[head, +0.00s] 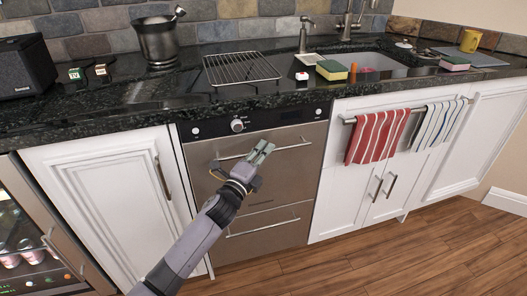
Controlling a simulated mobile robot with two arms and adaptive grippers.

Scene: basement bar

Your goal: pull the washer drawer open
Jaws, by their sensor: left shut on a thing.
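The washer (200,157) is a steel-fronted unit under the counter with a dark control strip and a round knob (237,125). Its upper drawer has a long bar handle (290,146), and its lower drawer (245,240) has a similar bar handle (268,228). Both drawers look flush with the front. My left gripper (264,148) reaches up from below and is shut on the upper bar handle, near its middle. The fingers hide part of that handle. My right gripper is not in view.
White cabinets flank the washer; the right one (348,190) carries a red striped towel (377,136). A glass-door fridge (28,232) is at far left. The counter (120,105) holds a rack (240,69) and an ice bucket (157,42). Wood floor (400,262) in front is clear.

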